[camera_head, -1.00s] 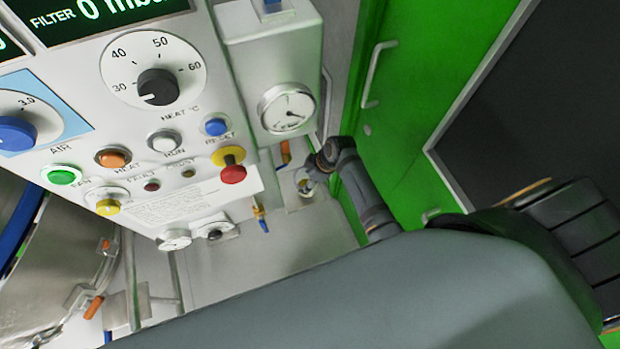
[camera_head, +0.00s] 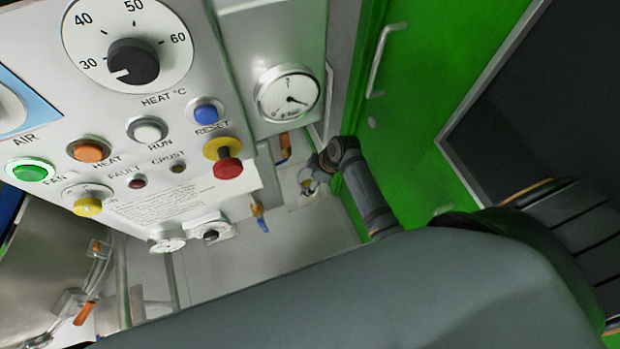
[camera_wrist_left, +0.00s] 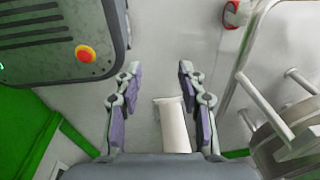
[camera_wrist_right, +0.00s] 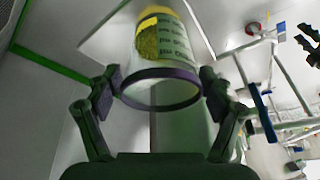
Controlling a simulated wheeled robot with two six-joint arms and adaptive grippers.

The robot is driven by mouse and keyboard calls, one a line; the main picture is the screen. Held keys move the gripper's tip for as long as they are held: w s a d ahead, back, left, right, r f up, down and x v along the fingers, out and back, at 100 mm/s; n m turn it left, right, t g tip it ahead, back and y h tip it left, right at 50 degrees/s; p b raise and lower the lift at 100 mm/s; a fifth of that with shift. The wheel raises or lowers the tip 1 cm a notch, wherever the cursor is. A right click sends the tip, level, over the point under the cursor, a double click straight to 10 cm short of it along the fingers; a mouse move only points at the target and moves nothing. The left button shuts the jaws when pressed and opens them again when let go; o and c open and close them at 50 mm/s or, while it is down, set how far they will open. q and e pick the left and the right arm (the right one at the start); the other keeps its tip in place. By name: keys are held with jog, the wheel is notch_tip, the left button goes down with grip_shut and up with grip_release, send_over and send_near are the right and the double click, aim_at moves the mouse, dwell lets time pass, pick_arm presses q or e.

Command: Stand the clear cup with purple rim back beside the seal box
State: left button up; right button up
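The clear cup (camera_wrist_right: 163,45) with the purple rim (camera_wrist_right: 158,76) shows large in the right wrist view, tilted, with yellow granules inside and printed text on its wall. My right gripper (camera_wrist_right: 158,84) has one finger against each side of it, near the rim. In the head view my right gripper (camera_head: 308,180) is small, beside the green door and below the dial gauge; the cup is hard to make out there. My left gripper (camera_wrist_left: 158,73) is open and empty in the left wrist view, and does not show in the head view. I cannot identify the seal box.
The control panel (camera_head: 120,110) with knobs, buttons and a red mushroom button (camera_head: 228,168) fills the left of the head view. A green door (camera_head: 425,110) stands right of my right gripper. A steel vessel (camera_head: 45,270) is at lower left. A pale block (camera_wrist_left: 172,125) lies beyond my left fingers.

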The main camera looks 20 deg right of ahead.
jog(key=shift+r, duration=0.1)
jog(key=shift+d+r, duration=0.1)
jog(key=shift+r, duration=0.2)
pick_arm(q)
jog(key=shift+w+r+p, duration=0.3)
jog(key=shift+w+r, duration=0.05)
jog(key=shift+w, duration=0.2)
pick_arm(e)
jog(key=v, duration=1.1)
jog(key=shift+r, duration=0.25)
